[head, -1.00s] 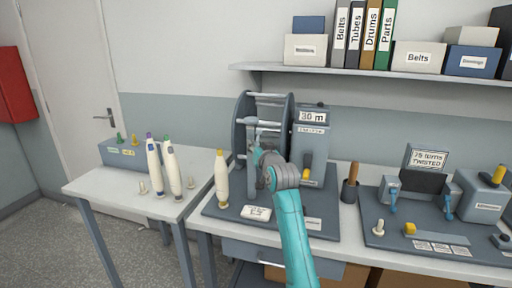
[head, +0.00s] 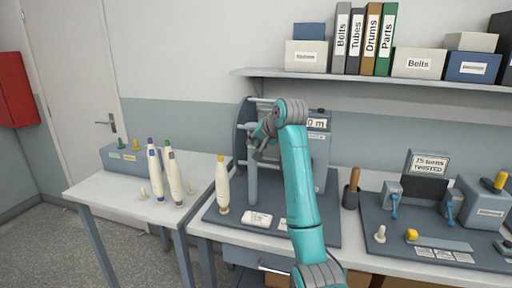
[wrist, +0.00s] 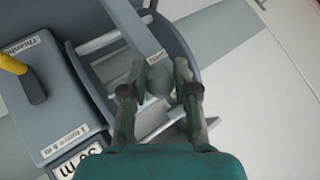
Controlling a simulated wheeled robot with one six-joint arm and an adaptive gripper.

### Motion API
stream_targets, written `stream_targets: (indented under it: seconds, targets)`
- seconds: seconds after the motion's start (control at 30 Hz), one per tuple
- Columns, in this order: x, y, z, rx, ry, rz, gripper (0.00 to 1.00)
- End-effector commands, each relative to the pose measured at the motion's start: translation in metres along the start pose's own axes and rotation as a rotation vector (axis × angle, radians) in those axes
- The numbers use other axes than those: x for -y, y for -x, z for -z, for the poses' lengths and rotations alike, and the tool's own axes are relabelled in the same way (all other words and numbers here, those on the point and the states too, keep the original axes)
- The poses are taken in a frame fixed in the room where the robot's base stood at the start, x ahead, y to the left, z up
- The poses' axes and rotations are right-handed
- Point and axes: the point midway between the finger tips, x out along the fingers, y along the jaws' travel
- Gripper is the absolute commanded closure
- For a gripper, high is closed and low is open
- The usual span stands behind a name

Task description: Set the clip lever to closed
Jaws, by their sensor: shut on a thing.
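The winding stand with a grey reel (head: 241,135) stands on a dark base plate at mid-table. A grey upright post (head: 252,185) rises in front of the reel, and my gripper (head: 263,143) is at its top. In the wrist view, my gripper (wrist: 160,92) has its two fingers on either side of a grey rounded knob (wrist: 158,82), shut on it. The knob sits by a grey bar with a small label; it may be the clip lever, but I cannot tell for sure. Its lower part and the lever's position are hidden.
A counter box (head: 319,150) stands right of the reel. A yellow-tipped bobbin (head: 222,185) and a white label block (head: 257,219) are on the base plate. A wooden-handled tool in a cup (head: 351,192) and a twisting device (head: 428,190) stand to the right.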

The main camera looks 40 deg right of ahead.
Motion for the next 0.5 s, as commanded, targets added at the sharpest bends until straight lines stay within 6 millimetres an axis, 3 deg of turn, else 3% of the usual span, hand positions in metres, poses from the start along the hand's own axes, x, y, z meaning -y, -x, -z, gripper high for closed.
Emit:
stream_targets:
  seconds: [0.5]
  targets:
    - [0.009, 0.009, 0.019, 0.342, -0.234, -0.068, 1.0]
